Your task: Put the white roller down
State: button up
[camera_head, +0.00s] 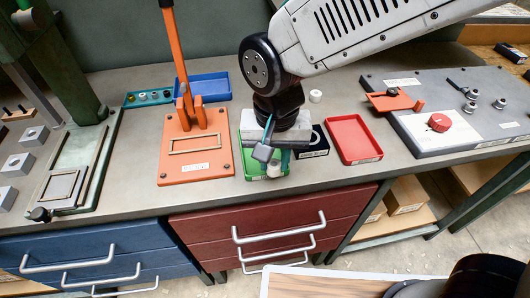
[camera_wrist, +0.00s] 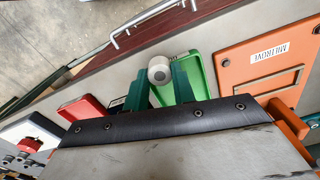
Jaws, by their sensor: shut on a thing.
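The white roller (camera_head: 274,168) shows below my gripper (camera_head: 268,154) in the head view, over the green tray (camera_head: 250,172). In the wrist view the white roller (camera_wrist: 159,68) sits between the two dark green fingers of my gripper (camera_wrist: 160,82), with its round end facing the camera. My gripper is shut on it. The green tray (camera_wrist: 193,66) lies behind and beside the roller there. I cannot tell whether the roller touches the tray floor. My gripper and wrist hide much of the tray in the head view.
A red tray (camera_head: 352,138) and a dark blue box (camera_head: 317,142) stand right of the green tray. An orange press (camera_head: 196,163) with an upright lever stands close on the left. A blue tray (camera_head: 205,87) and another small white cylinder (camera_head: 315,96) are farther back.

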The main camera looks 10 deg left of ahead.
jog(key=w, duration=0.1)
jog(key=w+a, duration=0.2)
jog(key=w, duration=0.1)
jog(key=shift+f, duration=1.95)
jog(key=o, duration=1)
jog(key=shift+f, duration=0.15)
notch_tip(320, 180, up, 12)
jog(key=shift+r, duration=0.2)
